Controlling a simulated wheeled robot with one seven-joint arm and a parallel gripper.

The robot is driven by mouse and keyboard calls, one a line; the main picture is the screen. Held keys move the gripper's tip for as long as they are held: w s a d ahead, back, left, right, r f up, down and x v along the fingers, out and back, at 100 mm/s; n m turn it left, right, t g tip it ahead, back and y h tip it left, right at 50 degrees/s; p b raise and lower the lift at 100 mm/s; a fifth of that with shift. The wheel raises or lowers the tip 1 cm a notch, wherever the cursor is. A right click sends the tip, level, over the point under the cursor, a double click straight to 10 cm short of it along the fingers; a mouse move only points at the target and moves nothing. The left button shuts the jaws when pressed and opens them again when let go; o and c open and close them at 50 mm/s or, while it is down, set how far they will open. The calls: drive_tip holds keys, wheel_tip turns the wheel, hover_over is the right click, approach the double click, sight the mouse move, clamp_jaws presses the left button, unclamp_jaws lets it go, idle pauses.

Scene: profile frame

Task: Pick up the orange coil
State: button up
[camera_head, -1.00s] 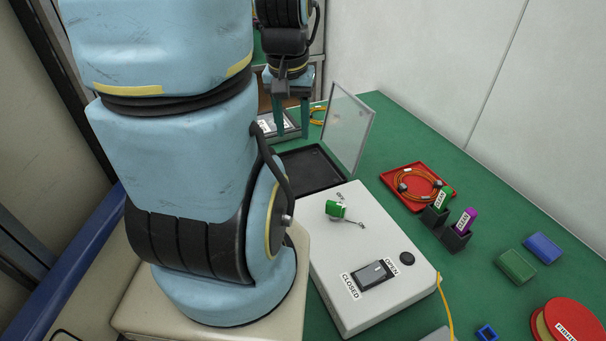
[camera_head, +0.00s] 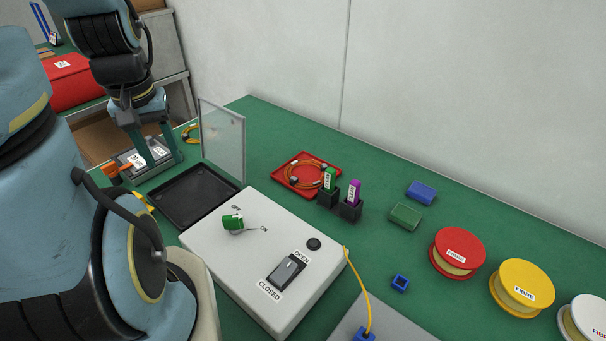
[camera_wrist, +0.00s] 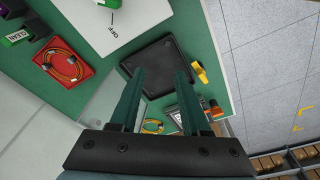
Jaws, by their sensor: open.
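The orange coil (camera_head: 291,175) lies in a shallow red tray (camera_head: 275,178) on the green bench, behind the white control box. It also shows in the wrist view (camera_wrist: 66,75), in its red tray at the upper left. My gripper (camera_head: 162,165) is open and empty, with its fingers pointing down over the far left part of the bench, well to the left of the coil. In the wrist view the two green fingers (camera_wrist: 156,80) are spread, with the black tray beyond them. Nothing hides the coil.
A clear upright panel (camera_head: 222,140) stands at the black tray (camera_head: 190,196), between my gripper and the coil. The white control box (camera_head: 215,255) is in front. Green and purple pens (camera_head: 354,190) stand in black holders right of the red tray. Fibre spools (camera_head: 457,252) lie farther right.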

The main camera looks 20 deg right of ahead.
idle(0.4)
drive_tip(key=shift+w+d, duration=0.1)
drive_tip(key=shift+c, duration=0.7)
drive_tip(key=w+d+f+m+b, duration=0.1)
drive_tip(key=w+d+f+m, duration=0.1)
drive_tip(key=d+m, duration=0.2)
drive_tip(key=w+d+f+m+b, duration=0.1)
drive_tip(key=w+d+f+m, duration=0.1)
drive_tip(key=d+m, duration=0.2)
drive_tip(key=w+d+f+m+g+b, duration=0.1)
drive_tip(key=w+d+f+m, duration=0.1)
drive_tip(key=d, duration=0.6)
drive_tip(key=shift+w+d+m, duration=0.1)
drive_tip(key=shift+w+m, duration=0.2)
drive_tip(key=shift+m, duration=0.4)
drive_tip(key=shift+w+m, duration=0.25)
drive_tip(key=shift+m, duration=0.45)
drive_tip(key=m+b, duration=0.2)
drive_tip(key=m, duration=0.8)
hover_over(304, 185)
wheel_tip(304, 185, down, 5)
drive_tip(key=shift+g, duration=0.3)
wheel_tip(304, 185, down, 6)
drive_tip(key=shift+s+d+r+p, duration=0.15)
drive_tip(key=shift+r+p, duration=0.1)
drive_tip(key=shift+p, duration=0.45)
drive_tip(key=shift+w+f+p, duration=0.2)
drive_tip(key=shift+f+p, duration=1.1)
drive_tip(key=shift+f, duration=1.45)
